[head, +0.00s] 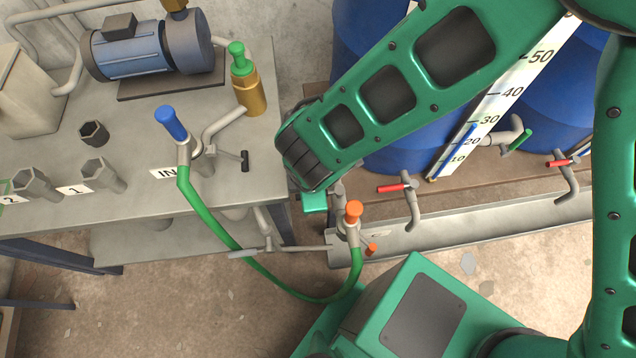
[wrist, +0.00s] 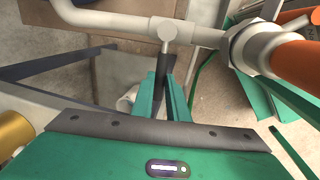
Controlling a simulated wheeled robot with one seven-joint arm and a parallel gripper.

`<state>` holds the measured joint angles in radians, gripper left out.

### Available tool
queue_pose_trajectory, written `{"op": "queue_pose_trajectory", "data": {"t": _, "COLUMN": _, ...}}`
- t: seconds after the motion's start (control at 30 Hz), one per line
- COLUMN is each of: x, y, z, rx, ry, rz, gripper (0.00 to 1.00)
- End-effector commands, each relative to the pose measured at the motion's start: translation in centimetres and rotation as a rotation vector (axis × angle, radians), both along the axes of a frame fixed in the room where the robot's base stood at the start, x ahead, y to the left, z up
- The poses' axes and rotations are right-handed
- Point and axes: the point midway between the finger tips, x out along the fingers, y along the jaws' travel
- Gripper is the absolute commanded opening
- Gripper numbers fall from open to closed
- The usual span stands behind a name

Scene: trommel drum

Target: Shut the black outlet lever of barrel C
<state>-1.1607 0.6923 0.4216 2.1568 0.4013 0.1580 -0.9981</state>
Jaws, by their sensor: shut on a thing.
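In the wrist view, a black lever (wrist: 161,70) stands out from a round grey hub (wrist: 163,29) on a grey pipe (wrist: 105,22). It lies roughly square to the pipe in that picture. My gripper (wrist: 162,98) has its two green fingers on either side of the lever's free end and is shut on it. In the head view, my gripper (head: 314,202) shows only as a green piece under the wrist, and the arm hides this lever. Blue barrels (head: 385,150) stand behind the arm; no letter is readable on them.
An orange-capped coupling (head: 353,212) with a green hose (head: 255,270) is close beside my gripper; its orange part (wrist: 300,55) fills the wrist view's right. Red-handled outlets (head: 395,188) and a trough (head: 450,228) lie to the right. A workbench (head: 130,205) with a pump stands left.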

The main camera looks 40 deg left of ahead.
Motion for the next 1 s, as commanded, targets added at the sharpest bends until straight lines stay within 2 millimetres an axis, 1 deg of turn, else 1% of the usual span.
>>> {"op": "queue_pose_trajectory", "data": {"t": 0.03, "x": 0.25, "y": -0.14, "z": 0.04, "rx": -0.003, "ry": -0.006, "rz": 0.004, "gripper": 0.00}}
{"op": "queue_pose_trajectory", "data": {"t": 0.47, "x": 0.23, "y": -0.21, "z": 0.03, "rx": -0.005, "ry": -0.009, "rz": 0.014, "gripper": 0.00}}
{"op": "queue_pose_trajectory", "data": {"t": 0.5, "x": 0.23, "y": -0.21, "z": 0.03, "rx": -0.006, "ry": -0.008, "rz": 0.014, "gripper": 0.21}}
{"op": "queue_pose_trajectory", "data": {"t": 0.53, "x": 0.20, "y": -0.21, "z": 0.03, "rx": -0.006, "ry": -0.008, "rz": 0.014, "gripper": 0.28}}
{"op": "queue_pose_trajectory", "data": {"t": 0.57, "x": 0.18, "y": -0.18, "z": 0.03, "rx": -0.006, "ry": -0.007, "rz": 0.015, "gripper": 0.33}}
{"op": "queue_pose_trajectory", "data": {"t": 0.87, "x": -0.08, "y": -0.02, "z": 0.10, "rx": -0.002, "ry": -0.004, "rz": 0.016, "gripper": 0.33}}
{"op": "queue_pose_trajectory", "data": {"t": 1.0, "x": -0.18, "y": -0.04, "z": 0.98, "rx": 0.000, "ry": -0.004, "rz": 0.017, "gripper": 0.33}}
